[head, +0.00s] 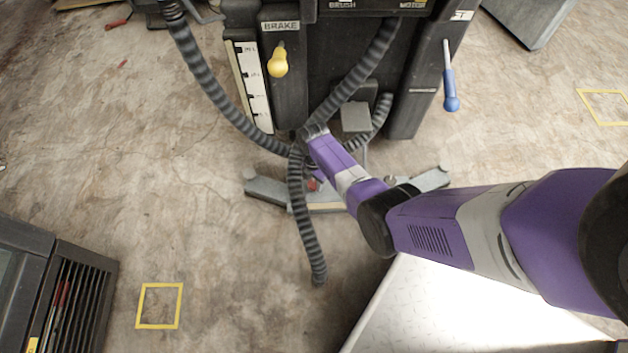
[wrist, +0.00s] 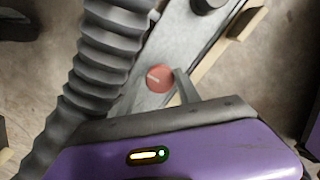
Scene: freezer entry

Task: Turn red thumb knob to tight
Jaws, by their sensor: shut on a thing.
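The red thumb knob (wrist: 157,78) shows in the wrist view as a round disc with a pale pointer line, on a grey metal bar (wrist: 182,40). A grey finger of my gripper (wrist: 179,82) reaches to the knob's right edge; the other finger is hidden. My gripper is shut on the knob, though the picture shows only part of the hold. In the head view a small patch of the red knob (head: 313,186) shows low at the machine's base, beside my purple wrist. Any tight marking is too small to read.
Ribbed dark hoses hang close around my wrist, one (head: 305,230) just left of it; a hose (wrist: 105,50) also fills the wrist view's left. The black machine (head: 345,60) carries a yellow brake knob (head: 278,64) and a blue-handled lever (head: 450,90). Open floor lies left.

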